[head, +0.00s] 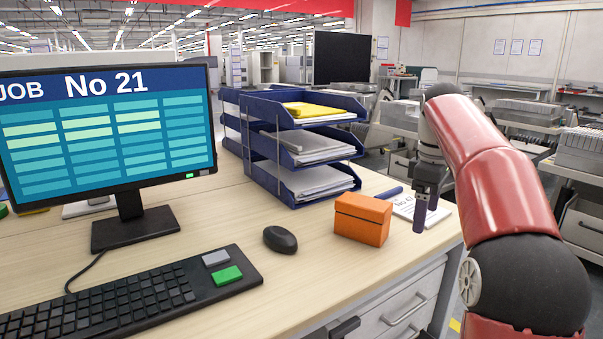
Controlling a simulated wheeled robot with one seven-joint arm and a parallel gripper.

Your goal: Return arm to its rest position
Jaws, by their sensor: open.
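My red and black arm (487,180) rises at the right side of the head view and bends down at its wrist. My gripper (425,208) hangs over the right edge of the desk (318,262), fingers pointing down. Nothing shows between the fingers. The gap between them is hard to make out at this size.
A monitor (105,130) reading "JOB No 21", a keyboard (130,290) and a mouse (280,239) are on the desk. Blue letter trays (300,190) with papers stand behind the orange box. Drawers (400,300) are below. Trolleys (585,225) stand behind my arm.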

